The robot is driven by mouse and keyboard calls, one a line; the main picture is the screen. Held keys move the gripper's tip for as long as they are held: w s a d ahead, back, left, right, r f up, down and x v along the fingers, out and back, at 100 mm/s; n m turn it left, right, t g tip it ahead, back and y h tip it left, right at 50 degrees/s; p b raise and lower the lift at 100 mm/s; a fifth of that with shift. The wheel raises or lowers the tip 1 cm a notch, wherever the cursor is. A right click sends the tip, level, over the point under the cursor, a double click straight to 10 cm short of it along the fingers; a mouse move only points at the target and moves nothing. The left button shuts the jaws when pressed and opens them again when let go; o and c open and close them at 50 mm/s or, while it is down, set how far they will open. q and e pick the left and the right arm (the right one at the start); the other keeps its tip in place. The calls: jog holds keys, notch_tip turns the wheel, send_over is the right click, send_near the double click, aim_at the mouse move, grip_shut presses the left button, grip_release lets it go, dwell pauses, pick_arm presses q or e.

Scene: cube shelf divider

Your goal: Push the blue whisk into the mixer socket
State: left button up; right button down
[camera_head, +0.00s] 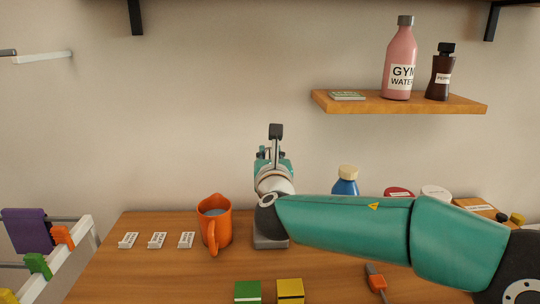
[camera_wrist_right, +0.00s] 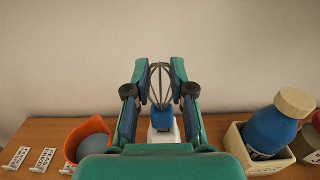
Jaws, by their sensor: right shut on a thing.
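My right gripper (camera_head: 275,153) reaches forward over the table, pointing toward the wall. In the right wrist view its two fingers (camera_wrist_right: 161,72) are closed in on the blue whisk (camera_wrist_right: 161,118), one on each side. The whisk has a blue lower part and grey wire loops pointing up. My left gripper is out of view.
An orange mug (camera_head: 215,225) stands close left of the mixer, with several white labels (camera_head: 157,240) farther left. A blue bottle (camera_wrist_right: 268,132) stands in a cream container (camera_wrist_right: 235,150) to the right. Green (camera_head: 247,291) and yellow (camera_head: 290,290) blocks lie in front. A shelf (camera_head: 400,103) hangs above right.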

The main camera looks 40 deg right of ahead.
jog(key=shift+f+b, duration=0.3)
jog(key=shift+f, duration=0.05)
jog(key=c, duration=0.9)
grip_release()
jog(key=shift+b+v, duration=0.35)
jog(key=shift+v, duration=2.05)
jog(key=shift+s, duration=0.1)
